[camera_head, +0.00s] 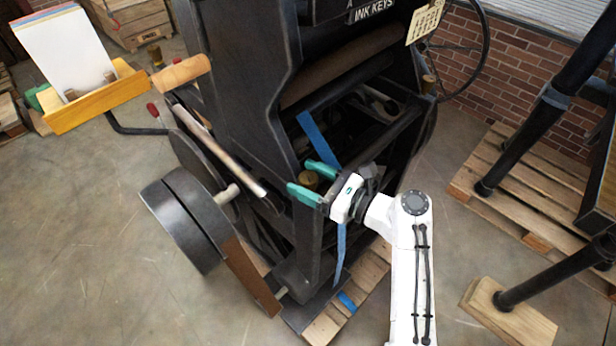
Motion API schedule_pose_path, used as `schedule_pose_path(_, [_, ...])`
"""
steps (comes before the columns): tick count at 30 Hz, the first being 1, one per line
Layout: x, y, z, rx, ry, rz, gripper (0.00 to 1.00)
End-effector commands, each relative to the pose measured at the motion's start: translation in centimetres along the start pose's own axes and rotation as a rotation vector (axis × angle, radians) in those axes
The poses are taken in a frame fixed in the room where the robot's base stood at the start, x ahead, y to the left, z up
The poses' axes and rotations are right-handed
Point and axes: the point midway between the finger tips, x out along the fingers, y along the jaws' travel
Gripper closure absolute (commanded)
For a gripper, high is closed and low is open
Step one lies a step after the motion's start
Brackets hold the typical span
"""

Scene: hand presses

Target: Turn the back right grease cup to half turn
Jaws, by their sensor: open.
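A brass grease cup (309,180) sits on top of a corner post of the dark press, in the middle of the view. My gripper (301,177) reaches in from the right with its two teal fingers apart, one on the near side and one on the far side of this cup. The cup shows in the gap, partly hidden by the near finger. I cannot tell whether the fingers touch it.
The press (240,70) fills the middle, with a wooden-handled lever (182,73) and a flywheel (180,225) at left. Blue straps (318,135) hang near the gripper. A pallet (520,190) and black legs (535,130) stand at right. Floor at lower left is clear.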

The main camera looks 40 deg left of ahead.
Motion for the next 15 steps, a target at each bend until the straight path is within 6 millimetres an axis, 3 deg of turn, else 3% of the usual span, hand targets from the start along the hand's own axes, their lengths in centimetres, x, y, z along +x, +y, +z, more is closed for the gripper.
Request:
schedule_pose_path(8, [0.19, 0.01, -0.01, 0.000, 0.000, 0.000, 0.33])
schedule_pose_path(15, [0.17, 0.02, -0.02, 0.000, 0.000, 0.000, 0.54])
